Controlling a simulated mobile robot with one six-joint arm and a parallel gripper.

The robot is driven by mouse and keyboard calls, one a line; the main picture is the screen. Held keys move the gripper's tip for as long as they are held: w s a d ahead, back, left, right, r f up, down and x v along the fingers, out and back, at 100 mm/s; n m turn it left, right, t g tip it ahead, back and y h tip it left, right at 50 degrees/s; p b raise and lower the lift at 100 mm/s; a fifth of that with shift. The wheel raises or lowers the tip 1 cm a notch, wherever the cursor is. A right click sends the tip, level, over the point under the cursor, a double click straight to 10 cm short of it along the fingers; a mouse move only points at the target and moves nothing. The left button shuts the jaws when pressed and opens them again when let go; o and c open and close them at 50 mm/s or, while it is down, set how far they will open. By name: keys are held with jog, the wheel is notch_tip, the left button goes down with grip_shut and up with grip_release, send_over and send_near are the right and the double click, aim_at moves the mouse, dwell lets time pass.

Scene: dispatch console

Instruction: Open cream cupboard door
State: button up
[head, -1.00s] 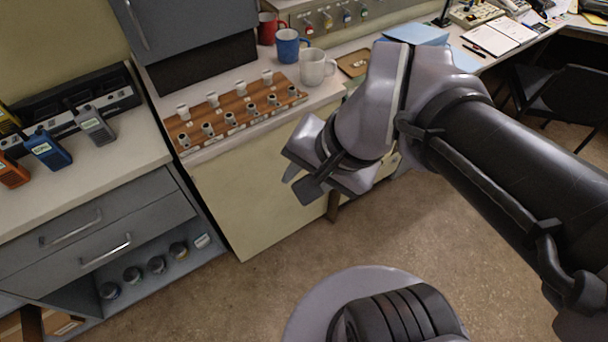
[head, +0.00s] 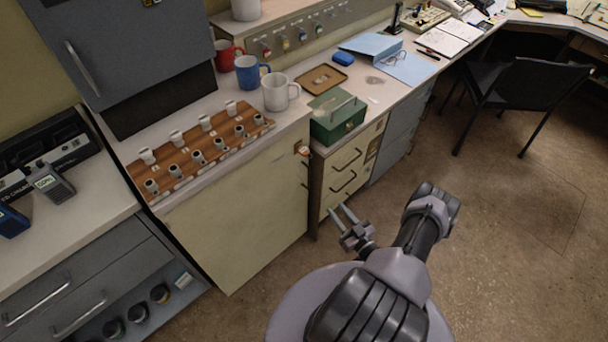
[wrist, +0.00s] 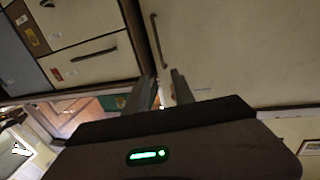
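The cream cupboard door (head: 245,215) is shut, below the counter with the wooden mug board. In the wrist view the cream door (wrist: 235,55) fills the right side, and its dark bar handle (wrist: 159,41) runs along the edge nearest the drawers. My gripper (head: 340,211) is low, to the right of the door and in front of the cream drawers. Its fingers are apart with nothing between them, as the wrist view (wrist: 162,85) also shows. The fingertips appear just beyond one end of the handle in that picture, and the handle is not between them.
Cream drawers (head: 346,165) with dark handles stand right of the door, with a green box (head: 338,118) above them. Grey drawers (head: 75,275) are at left. Mugs and the wooden board (head: 200,152) occupy the counter. The floor (head: 480,225) is open at right, before a black chair (head: 525,85).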

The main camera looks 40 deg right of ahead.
aim_at(309, 175)
jog(key=w+b, duration=0.1)
jog(key=w, duration=0.4)
jog(key=w+d+b, duration=0.1)
jog(key=w, duration=0.5)
jog(key=w+d+b, duration=0.1)
jog(key=w, duration=0.5)
jog(key=shift+b, duration=0.35)
grip_shut()
jog(key=shift+a, duration=0.1)
